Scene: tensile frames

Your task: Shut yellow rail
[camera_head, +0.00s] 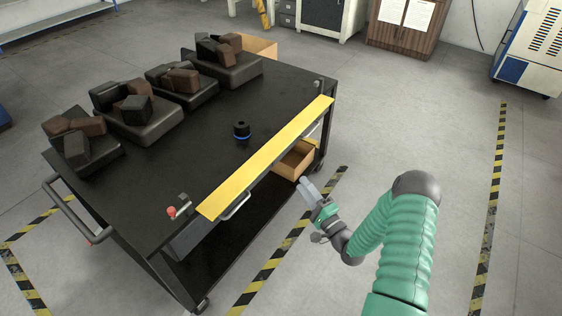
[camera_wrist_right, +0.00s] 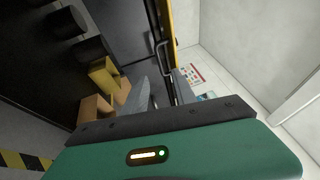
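The yellow rail (camera_head: 265,158) is a long flat strip along the near right edge of the black cart (camera_head: 190,165), with a metal handle (camera_head: 236,207) below its near end and another toward its far end. In the wrist view the yellow rail (camera_wrist_right: 168,22) shows at the top, with a metal handle (camera_wrist_right: 163,57) just beyond my fingers. My right gripper (camera_head: 306,189) is in front of the rail, lower than it and apart from it. In the wrist view the right gripper (camera_wrist_right: 164,84) has its fingers spread and empty. My left gripper is not in view.
Dark bins with brown and black blocks (camera_head: 150,112) stand along the cart's far left side. A cardboard box (camera_head: 294,160) sits below the rail. Floor to the right is free.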

